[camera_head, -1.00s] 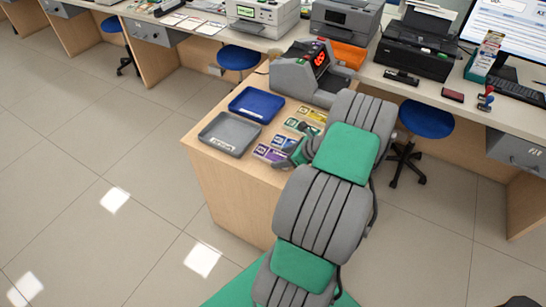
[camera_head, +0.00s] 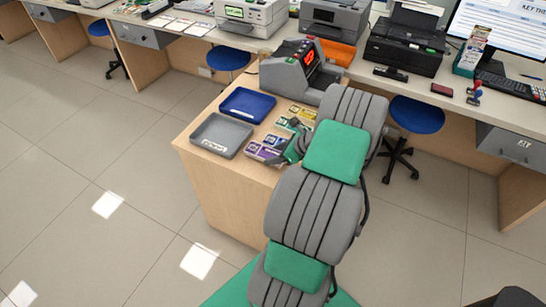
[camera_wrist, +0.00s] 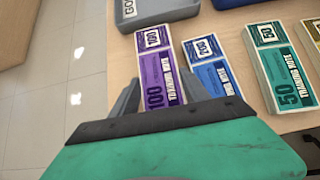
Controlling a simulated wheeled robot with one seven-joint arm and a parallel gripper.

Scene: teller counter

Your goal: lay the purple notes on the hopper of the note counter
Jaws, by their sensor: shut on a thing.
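The purple notes (camera_wrist: 160,80) are a banded stack marked 100 on the wooden desk. In the wrist view my gripper (camera_wrist: 160,68) has one finger on each side of the stack and is shut on it. The purple notes (camera_head: 263,153) also show in the head view at the desk's near side, left of my gripper (camera_head: 289,150). I cannot tell whether the stack is clear of the desk. The grey note counter (camera_head: 290,76), with a lit red display, stands at the back of the desk. My arm covers part of the desk; the hopper is hard to make out.
Blue notes (camera_wrist: 217,80) lie close to my right finger, with green notes (camera_wrist: 278,70) and yellow notes beyond. A grey tray (camera_head: 209,148) and a blue tray (camera_head: 232,104) sit left of the notes. Printers and a monitor (camera_head: 505,32) fill the back counter.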

